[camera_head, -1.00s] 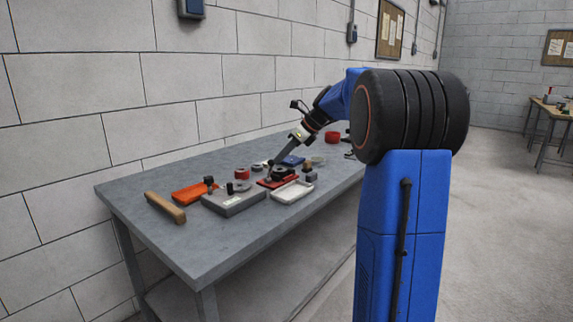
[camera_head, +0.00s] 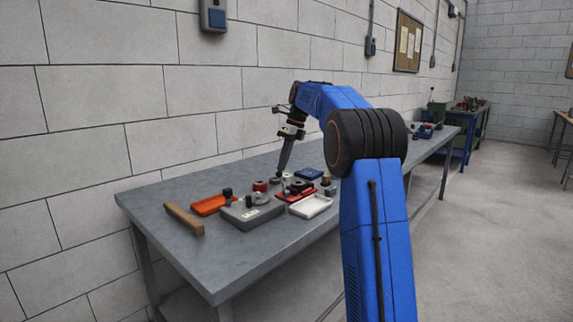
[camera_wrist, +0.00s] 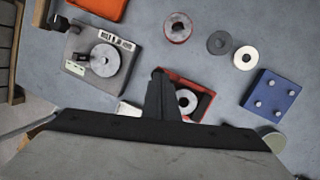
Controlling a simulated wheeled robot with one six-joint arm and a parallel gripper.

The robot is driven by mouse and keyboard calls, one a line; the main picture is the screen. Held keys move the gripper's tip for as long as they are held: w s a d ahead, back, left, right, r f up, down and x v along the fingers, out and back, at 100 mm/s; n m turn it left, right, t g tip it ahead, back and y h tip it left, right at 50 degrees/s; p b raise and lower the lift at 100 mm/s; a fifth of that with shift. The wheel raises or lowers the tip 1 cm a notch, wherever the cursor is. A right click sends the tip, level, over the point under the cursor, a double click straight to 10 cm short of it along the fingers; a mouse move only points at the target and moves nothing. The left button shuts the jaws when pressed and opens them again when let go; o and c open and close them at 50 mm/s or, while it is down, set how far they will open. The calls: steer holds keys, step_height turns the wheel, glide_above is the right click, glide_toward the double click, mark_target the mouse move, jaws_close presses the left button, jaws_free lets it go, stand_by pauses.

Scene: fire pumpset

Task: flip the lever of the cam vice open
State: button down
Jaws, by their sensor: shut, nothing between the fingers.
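A red base with a pale ring-shaped disc and dark parts on it (camera_head: 309,194) lies on the bench; it looks like the cam vice, though I cannot be sure. In the wrist view the red base (camera_wrist: 202,83) is partly hidden behind my gripper (camera_wrist: 158,73), and its lever cannot be made out clearly. My gripper also shows in the head view (camera_head: 280,174), shut and empty, pointing steeply down. Its tip appears just left of and behind the red base; contact cannot be told. A grey block with a disc and black knobs (camera_head: 240,219) stands left of it.
The bench (camera_head: 180,246) also holds an orange tray (camera_head: 207,206), a wooden bar (camera_head: 184,219), a white tray (camera_head: 318,208) and a blue plate (camera_head: 308,173). Several round parts lie behind the red base. The front left of the bench is clear; a block wall stands behind.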

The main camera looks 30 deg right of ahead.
steer(key=shift+w+a+f, duration=0.25)
steer(key=shift+w, duration=0.4)
steer(key=shift+w+a+f, duration=0.2)
steer(key=shift+w+f, duration=0.05)
steer(key=shift+w, duration=0.4)
